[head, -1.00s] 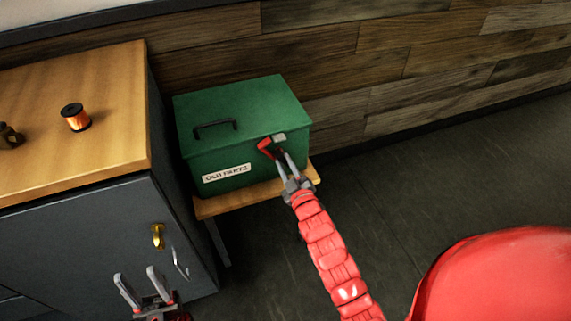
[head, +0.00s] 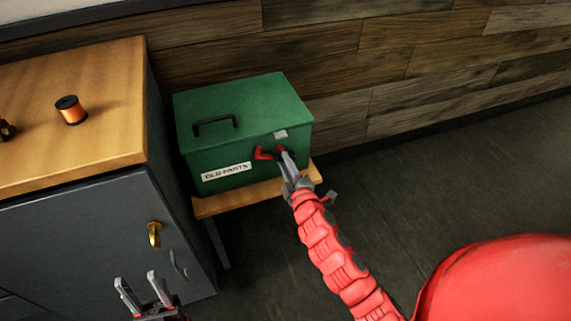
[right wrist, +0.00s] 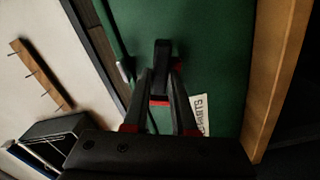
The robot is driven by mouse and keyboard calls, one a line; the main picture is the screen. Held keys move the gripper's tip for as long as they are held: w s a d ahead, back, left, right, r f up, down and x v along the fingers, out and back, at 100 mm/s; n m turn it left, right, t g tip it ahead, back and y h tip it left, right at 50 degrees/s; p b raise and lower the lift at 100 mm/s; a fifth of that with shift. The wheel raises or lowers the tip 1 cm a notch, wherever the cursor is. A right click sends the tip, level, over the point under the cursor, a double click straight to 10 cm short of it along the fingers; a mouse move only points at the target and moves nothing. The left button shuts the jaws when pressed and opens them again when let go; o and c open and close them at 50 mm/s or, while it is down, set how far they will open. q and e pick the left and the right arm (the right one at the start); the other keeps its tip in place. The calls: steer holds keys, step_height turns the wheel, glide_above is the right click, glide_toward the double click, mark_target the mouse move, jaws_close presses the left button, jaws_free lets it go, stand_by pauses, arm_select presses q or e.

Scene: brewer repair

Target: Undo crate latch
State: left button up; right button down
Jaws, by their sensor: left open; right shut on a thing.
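The green crate (head: 240,115) with a black top handle and an "OLD PARTS" label stands closed on a small wooden bench. Its red latch lever (head: 262,153) is on the front face, lying below a small pale catch plate (head: 280,134) and apart from it. My right gripper (head: 285,156) is shut on the latch; its fingers partly hide it. In the right wrist view the gripper (right wrist: 161,76) has a dark, red-edged piece of the latch (right wrist: 160,60) between its fingers, against the green crate. My left gripper (head: 138,280) is open and empty, low in front of the cabinet.
A dark cabinet (head: 90,235) with a wooden top and brass hook stands left of the crate. An orange wire spool (head: 71,111) is on it. The bench (head: 235,204) edge juts out under the crate. A wood-plank wall is behind; the floor at right is clear.

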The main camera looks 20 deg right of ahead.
stand_by(0.4)
steer(key=c, duration=0.7)
jaws_free()
steer(key=s, duration=0.5)
steer(key=s+p, duration=0.1)
steer(key=s, duration=0.5)
steer(key=s+p, duration=0.1)
steer(key=s, duration=0.5)
steer(key=shift+s+d, duration=0.2)
steer(key=shift+d, duration=0.05)
